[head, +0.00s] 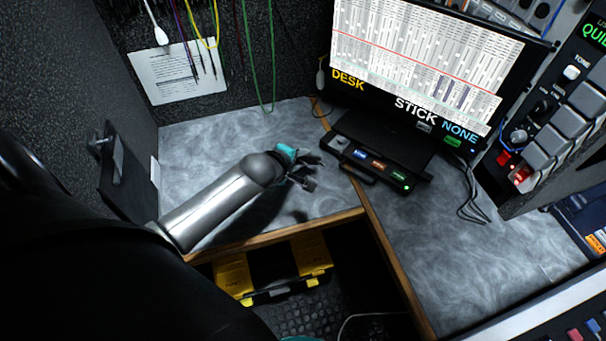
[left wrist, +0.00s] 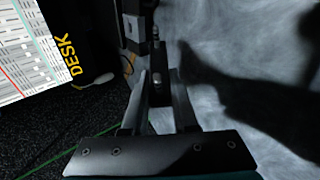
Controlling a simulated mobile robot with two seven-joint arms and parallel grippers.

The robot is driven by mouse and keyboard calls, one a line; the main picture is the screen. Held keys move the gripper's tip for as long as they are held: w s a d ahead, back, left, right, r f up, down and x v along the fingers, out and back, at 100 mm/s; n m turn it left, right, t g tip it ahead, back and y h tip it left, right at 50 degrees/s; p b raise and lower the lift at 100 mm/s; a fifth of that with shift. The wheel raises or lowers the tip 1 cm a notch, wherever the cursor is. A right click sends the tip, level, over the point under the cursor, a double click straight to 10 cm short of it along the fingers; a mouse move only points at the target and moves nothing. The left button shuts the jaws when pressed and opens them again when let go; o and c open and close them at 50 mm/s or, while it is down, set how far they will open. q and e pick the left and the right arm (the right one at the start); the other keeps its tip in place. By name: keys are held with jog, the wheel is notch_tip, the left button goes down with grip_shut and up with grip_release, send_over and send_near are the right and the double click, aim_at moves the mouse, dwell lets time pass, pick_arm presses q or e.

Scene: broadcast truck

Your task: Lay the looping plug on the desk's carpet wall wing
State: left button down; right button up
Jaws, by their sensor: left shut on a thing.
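My left gripper (head: 308,180) reaches in from the left and hangs over the grey marbled desk wing (head: 195,140) beside the carpet wall, near its inner wooden edge. In the left wrist view the fingers (left wrist: 160,95) are shut on a small dark piece with a silvery spot, which I take to be the looping plug (left wrist: 157,92). Its full shape is hidden by the fingers, and in the head view it cannot be told apart from the dark gripper. A shadow of the gripper falls on the desk. My right gripper is not in view.
A black button box (head: 372,160) stands right of the gripper, below the monitor (head: 420,65). Carpet walls (head: 70,60) bound the wing; cables hang at the back beside a paper sheet (head: 178,75). A yellow-and-black case (head: 275,268) lies below. The wing's back is clear.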

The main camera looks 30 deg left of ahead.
pick_arm(q)
notch_tip(320, 180, down, 3)
jog(key=shift+b, duration=0.5)
jog(key=shift+f, duration=0.2)
jog(key=c, duration=0.8)
grip_release()
jog(key=shift+c, duration=0.2)
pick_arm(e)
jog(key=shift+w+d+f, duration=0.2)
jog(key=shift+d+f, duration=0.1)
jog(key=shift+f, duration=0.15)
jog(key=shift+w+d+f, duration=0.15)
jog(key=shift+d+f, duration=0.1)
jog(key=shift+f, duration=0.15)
pick_arm(q)
jog(key=p+v, duration=0.7)
jog(key=p, duration=0.1)
jog(key=shift+r, duration=0.15)
jog(key=shift+s+r+p, duration=0.15)
jog(key=shift+s+p, duration=0.05)
jog(key=shift+p, duration=0.35)
jog(key=shift+s, duration=0.15)
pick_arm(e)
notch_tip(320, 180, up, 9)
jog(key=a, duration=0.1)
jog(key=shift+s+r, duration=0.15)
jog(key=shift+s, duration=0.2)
